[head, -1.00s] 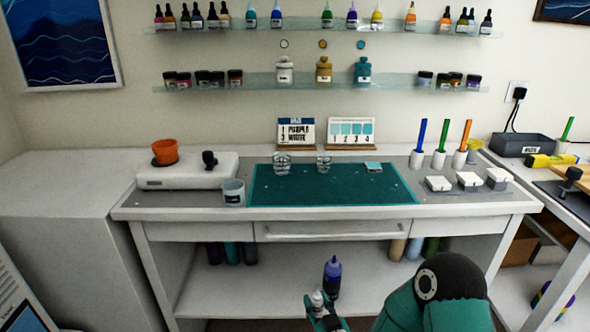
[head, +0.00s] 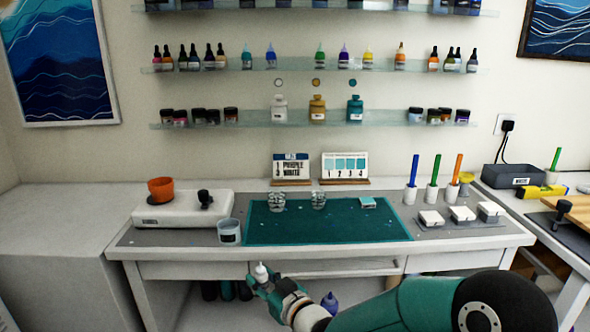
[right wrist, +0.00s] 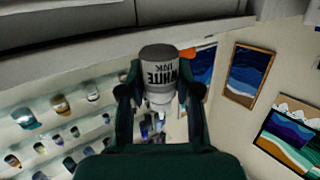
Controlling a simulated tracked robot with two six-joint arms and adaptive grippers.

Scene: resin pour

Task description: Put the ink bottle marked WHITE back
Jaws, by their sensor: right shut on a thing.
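The white ink bottle (head: 262,273) is in my right gripper (head: 263,283), in front of the workbench's drawer edge. In the right wrist view the bottle (right wrist: 158,72) sits between both fingers of the right gripper (right wrist: 158,100), and its label reads WHITE INK, upside down in the picture. The middle wall shelf (head: 300,69) carries small ink bottles, among them a blue one (head: 271,57) and a green one (head: 320,58) with a bare stretch between them. My left gripper is not in view.
A large purple bottle (head: 330,303) stands below the bench. A lower shelf (head: 235,124) holds jars and larger bottles.

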